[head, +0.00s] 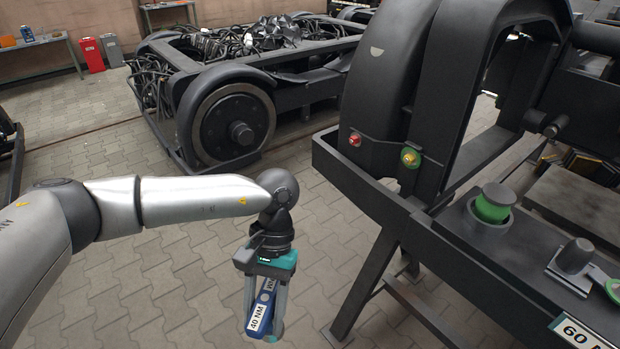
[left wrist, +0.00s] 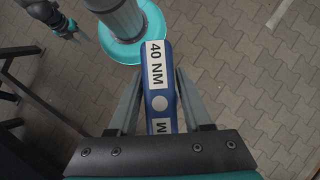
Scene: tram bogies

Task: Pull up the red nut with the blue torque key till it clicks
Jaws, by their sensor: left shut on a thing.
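My left gripper (head: 262,325) is shut on the blue torque key (head: 262,308), whose white label reads 40 NM. The key hangs over the paved floor, left of the stand and apart from it. The red nut (head: 355,139) is on the dark bogie frame, up and right of my left gripper. A small dark and teal shape (left wrist: 60,16) at the wrist view's top left may be my right gripper; its jaws are unclear.
A green and yellow nut (head: 410,157) sits right of the red one. The dark stand (head: 440,255) carries a green-topped piece (head: 493,203), a grey-headed tool (head: 575,256) and a 60 NM label (head: 584,334). A wheeled bogie (head: 235,125) stands behind. Floor between is free.

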